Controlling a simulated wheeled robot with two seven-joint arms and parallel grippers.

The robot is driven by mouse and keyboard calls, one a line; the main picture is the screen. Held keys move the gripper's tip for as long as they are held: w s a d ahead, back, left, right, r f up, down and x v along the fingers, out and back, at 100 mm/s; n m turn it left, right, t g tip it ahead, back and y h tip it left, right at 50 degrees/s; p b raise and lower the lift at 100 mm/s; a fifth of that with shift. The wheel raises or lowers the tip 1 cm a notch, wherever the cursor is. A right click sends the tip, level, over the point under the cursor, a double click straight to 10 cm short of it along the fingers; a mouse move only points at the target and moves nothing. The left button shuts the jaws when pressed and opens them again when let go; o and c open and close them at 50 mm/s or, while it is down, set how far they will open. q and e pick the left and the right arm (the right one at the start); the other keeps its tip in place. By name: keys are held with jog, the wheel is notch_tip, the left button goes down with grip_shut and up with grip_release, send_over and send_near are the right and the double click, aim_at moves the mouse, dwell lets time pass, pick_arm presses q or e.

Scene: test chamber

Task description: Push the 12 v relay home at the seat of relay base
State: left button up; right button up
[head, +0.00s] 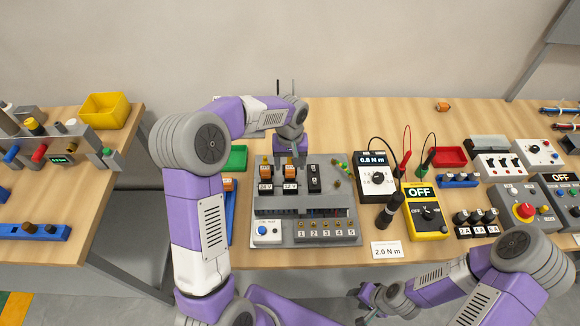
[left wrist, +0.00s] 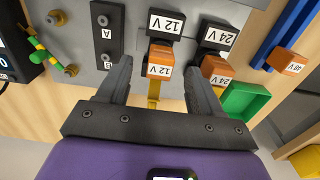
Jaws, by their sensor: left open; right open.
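The orange 12 V relay (head: 291,170) stands at the black base marked 12 V (head: 290,187) in the middle of the grey panel (head: 350,232). In the left wrist view the relay (left wrist: 161,62) lies between the open fingers of my left gripper (left wrist: 157,68), with gaps on both sides. The black 12 V base (left wrist: 165,24) is beside it. I cannot tell how deep the relay sits. In the head view my left gripper (head: 291,157) is just behind the relay. My right gripper (head: 370,302) is open and empty at the bottom, away from the panel.
An orange 24 V relay (head: 265,170) stands close left of the 12 V relay, and a black block (head: 314,178) close right. A 48 V relay (left wrist: 290,62) lies on a blue rail. A torque meter (head: 377,178) and yellow meter (head: 426,212) stand right of the panel.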

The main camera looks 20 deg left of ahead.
aim_at(290, 168)
pick_arm(q)
notch_tip(290, 168, up, 4)
jog(key=shift+r, duration=0.15)
dwell(0.6)
